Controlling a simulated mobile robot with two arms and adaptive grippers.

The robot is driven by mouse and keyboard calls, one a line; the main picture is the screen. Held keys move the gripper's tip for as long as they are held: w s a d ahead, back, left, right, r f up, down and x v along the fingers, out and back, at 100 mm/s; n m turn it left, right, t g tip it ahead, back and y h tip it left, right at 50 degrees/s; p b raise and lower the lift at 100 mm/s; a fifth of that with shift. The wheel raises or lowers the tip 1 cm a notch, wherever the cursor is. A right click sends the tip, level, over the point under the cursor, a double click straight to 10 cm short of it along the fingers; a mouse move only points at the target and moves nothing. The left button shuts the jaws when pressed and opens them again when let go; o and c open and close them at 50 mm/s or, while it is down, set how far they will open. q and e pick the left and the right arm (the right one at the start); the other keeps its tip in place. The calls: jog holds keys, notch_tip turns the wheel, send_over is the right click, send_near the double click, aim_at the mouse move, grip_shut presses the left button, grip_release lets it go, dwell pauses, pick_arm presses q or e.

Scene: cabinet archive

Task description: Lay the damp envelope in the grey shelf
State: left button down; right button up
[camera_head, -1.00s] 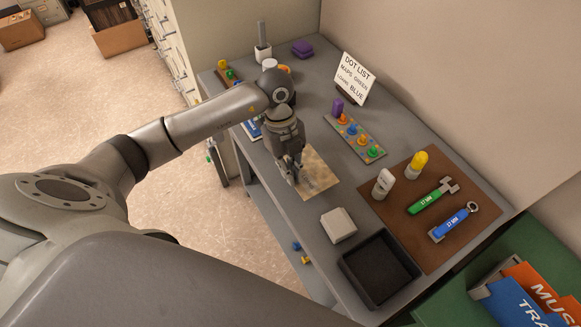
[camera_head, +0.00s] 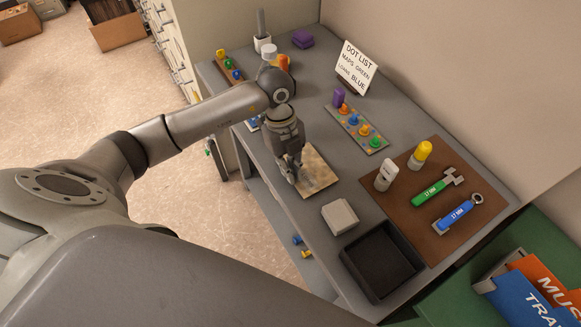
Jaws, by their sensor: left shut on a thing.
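The damp envelope (camera_head: 322,170) is a flat, brownish, stained sheet on the grey worktop, near its left edge. My left gripper (camera_head: 291,179) points down at the envelope's left side and is shut on it. The fingers hide part of that side, and I cannot tell whether the sheet is lifted. Below the worktop's left edge, a grey lower shelf (camera_head: 283,222) shows in part. I cannot tell whether it is the task's grey shelf. My right gripper is not in view.
The grey worktop (camera_head: 300,105) holds a white block (camera_head: 340,216), a black tray (camera_head: 382,262), a brown mat (camera_head: 410,222) with tools, a peg board (camera_head: 356,129) and a sign (camera_head: 356,68). A green surface (camera_head: 545,232) with folders is at lower right.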

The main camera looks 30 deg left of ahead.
pick_arm(q)
jog(key=shift+f, duration=0.15)
jog(key=shift+f+b, duration=0.3)
jog(key=shift+f, duration=0.05)
jog(key=c, duration=1.5)
grip_release()
jog(key=shift+c, duration=0.2)
jog(key=shift+r, duration=0.1)
jog(key=shift+c, duration=0.4)
jog(key=shift+p+v, duration=2.7)
jog(key=shift+v, duration=0.75)
jog(key=shift+w+a, duration=0.1)
